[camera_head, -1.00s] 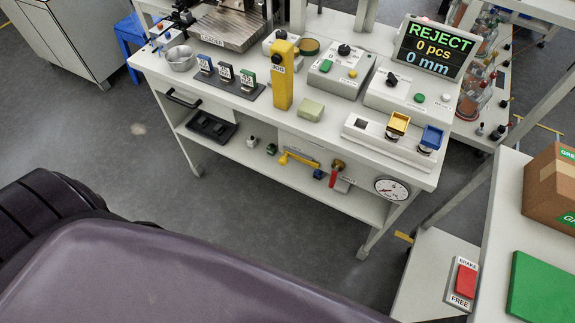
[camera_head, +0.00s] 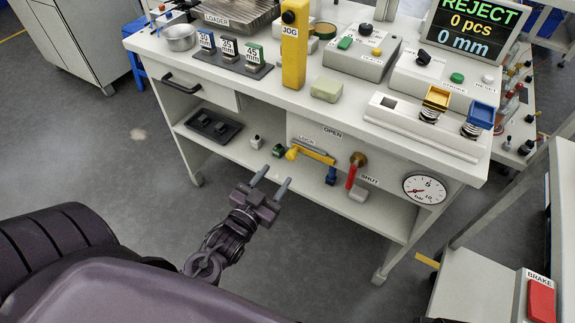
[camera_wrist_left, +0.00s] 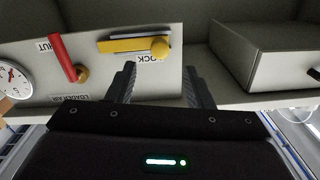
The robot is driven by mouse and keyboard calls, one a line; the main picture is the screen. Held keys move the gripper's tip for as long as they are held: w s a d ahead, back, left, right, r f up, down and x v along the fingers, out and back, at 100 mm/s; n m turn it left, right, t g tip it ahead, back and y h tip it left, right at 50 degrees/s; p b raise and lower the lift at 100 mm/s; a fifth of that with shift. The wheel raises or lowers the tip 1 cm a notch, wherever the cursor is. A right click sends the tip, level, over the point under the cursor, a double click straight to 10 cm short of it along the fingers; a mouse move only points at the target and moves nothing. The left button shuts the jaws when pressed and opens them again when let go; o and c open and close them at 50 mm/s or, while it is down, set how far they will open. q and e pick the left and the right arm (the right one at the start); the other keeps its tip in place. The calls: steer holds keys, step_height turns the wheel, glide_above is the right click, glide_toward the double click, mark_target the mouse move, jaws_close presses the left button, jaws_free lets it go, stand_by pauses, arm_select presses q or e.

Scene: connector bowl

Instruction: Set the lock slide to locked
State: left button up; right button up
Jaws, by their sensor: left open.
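The lock slide (camera_head: 315,154) is a yellow bar on the front panel under the bench top. Its round yellow knob (camera_head: 292,153) is at the bar's left end in the head view, below a label reading LOCK (camera_head: 306,141). The left wrist view is inverted and shows the knob (camera_wrist_left: 160,47) at the bar's right end. My left gripper (camera_head: 273,179) is open and empty, in front of the panel and below left of the knob, apart from it. In the left wrist view the knob appears beyond and between the fingertips (camera_wrist_left: 158,72). My right gripper is not in view.
A red valve handle (camera_head: 352,175) and a pressure gauge (camera_head: 424,189) are right of the slide. A drawer (camera_head: 195,90) is to the left. A shelf (camera_head: 240,155) with small parts runs below the panel. The bench top overhangs above. The floor before the bench is clear.

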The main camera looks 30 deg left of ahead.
mark_target(289, 159)
arm_select(q)
steer(key=w, duration=0.7)
steer(key=shift+w+b, duration=0.1)
steer(key=shift+b, duration=0.3)
steer(key=shift+c, duration=0.5)
jaws_close()
